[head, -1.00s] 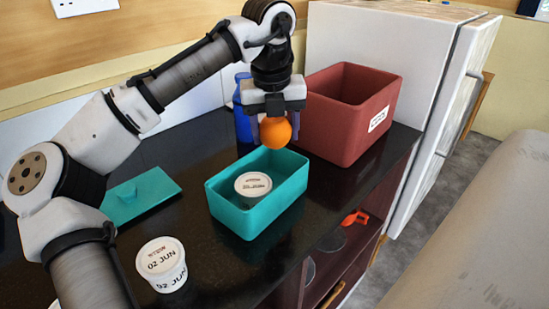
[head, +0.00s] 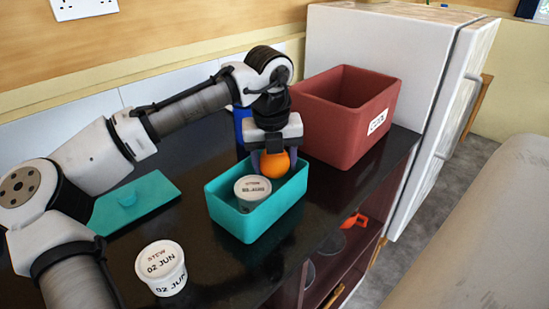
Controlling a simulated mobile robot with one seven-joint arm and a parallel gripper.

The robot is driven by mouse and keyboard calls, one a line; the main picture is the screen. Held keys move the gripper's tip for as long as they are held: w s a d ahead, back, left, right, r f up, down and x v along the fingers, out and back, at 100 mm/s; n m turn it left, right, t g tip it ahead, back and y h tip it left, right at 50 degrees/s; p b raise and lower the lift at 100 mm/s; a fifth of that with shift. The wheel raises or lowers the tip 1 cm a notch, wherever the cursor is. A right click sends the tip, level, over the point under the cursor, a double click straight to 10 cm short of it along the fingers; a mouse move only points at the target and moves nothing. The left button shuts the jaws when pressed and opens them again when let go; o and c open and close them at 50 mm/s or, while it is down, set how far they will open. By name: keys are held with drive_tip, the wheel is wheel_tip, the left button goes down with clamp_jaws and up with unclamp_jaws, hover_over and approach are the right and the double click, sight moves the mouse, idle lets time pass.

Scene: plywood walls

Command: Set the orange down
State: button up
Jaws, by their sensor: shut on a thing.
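The orange (head: 275,164) is held between the fingers of my gripper (head: 272,158), which points down. It is at the far side of the teal box (head: 250,226), at about rim height or lower, beside a white lidded tub (head: 252,188) that stands in the box. From this view I cannot tell whether the orange touches the box floor or the tub. My gripper is shut on the orange and partly hides it.
A red bin (head: 340,145) stands behind and right of the teal box. A teal lid (head: 150,196) lies left on the dark counter (head: 212,278). Another white tub (head: 161,267), labelled stew, stands at the front. A blue object (head: 240,122) is partly hidden behind my arm.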

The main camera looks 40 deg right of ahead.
sight(271, 157)
drive_tip(key=shift+f, duration=0.3)
drive_tip(key=o, duration=0.8)
drive_tip(key=shift+r, duration=0.1)
drive_tip(key=r, duration=0.4)
drive_tip(key=a+r, duration=0.1)
drive_tip(key=r, duration=0.8)
drive_tip(key=shift+s+a, duration=0.2)
drive_tip(key=shift+s, duration=0.15)
